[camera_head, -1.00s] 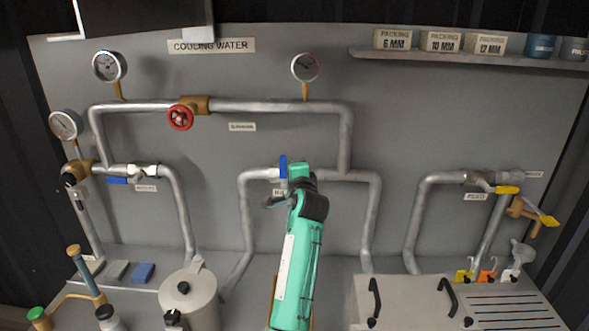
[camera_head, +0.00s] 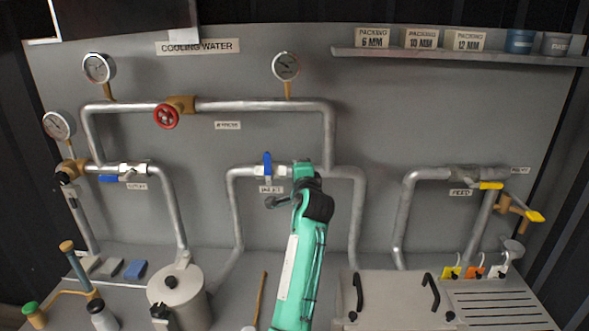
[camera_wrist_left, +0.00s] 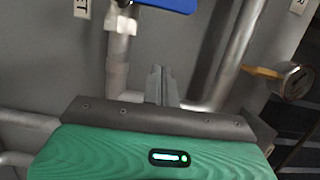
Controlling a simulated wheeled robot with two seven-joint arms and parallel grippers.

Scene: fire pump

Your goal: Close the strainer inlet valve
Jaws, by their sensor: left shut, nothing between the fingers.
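The inlet valve's blue lever (camera_head: 267,163) stands upright, across the horizontal grey pipe, above a small label that seems to read INLET. In the left wrist view the lever (camera_wrist_left: 165,4) lies across the top edge, partly cut off. My left gripper (camera_wrist_left: 160,85) is shut with nothing between its fingers, apart from the lever. In the head view the left gripper (camera_head: 303,172) is just right of the lever, in front of the pipe, and its fingertips are hidden by the arm. My right gripper is not in view.
Another blue lever (camera_head: 110,178) lies along the left pipe. A red handwheel (camera_head: 166,115) sits on the upper pipe, near gauges (camera_head: 286,65). Yellow levers (camera_head: 491,185) are at the right.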

